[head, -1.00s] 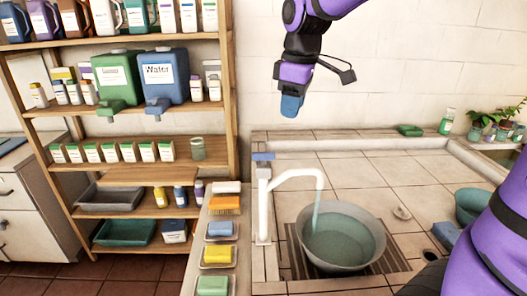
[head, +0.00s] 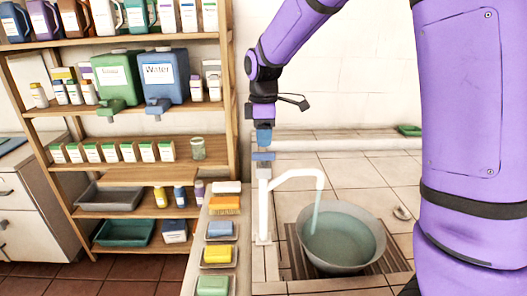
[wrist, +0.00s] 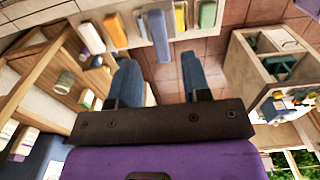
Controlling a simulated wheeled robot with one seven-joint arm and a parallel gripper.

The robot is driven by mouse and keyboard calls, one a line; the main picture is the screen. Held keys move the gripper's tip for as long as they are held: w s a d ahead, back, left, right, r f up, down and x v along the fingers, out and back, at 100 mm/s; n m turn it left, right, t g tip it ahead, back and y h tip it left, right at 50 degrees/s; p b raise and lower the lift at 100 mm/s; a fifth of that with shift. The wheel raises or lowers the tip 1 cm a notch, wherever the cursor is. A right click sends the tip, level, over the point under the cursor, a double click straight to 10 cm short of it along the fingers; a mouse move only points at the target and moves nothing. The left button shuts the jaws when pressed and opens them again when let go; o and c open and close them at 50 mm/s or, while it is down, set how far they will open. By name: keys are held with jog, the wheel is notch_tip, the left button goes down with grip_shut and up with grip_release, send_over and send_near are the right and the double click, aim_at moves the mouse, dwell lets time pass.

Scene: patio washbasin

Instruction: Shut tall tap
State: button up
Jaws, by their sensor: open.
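The tall white tap (head: 263,207) stands upright at the left of the basin top, with a blue handle (head: 263,156) on its top. Its spout arches right, and a water stream (head: 315,214) falls from it into a grey bowl (head: 341,238) of water. My gripper (head: 264,138) points down just above the handle, with a small gap or none; I cannot tell if they touch. In the wrist view the two blue fingers (wrist: 160,78) are apart with nothing held between them. A blue piece beyond them looks like the handle (wrist: 159,38).
A wooden shelf (head: 232,100) with bottles and jugs stands close on the left. A green item (head: 409,130) lies on the back ledge.

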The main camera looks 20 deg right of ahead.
aim_at(263, 153)
jog(key=shift+f, duration=2.55)
grip_shut()
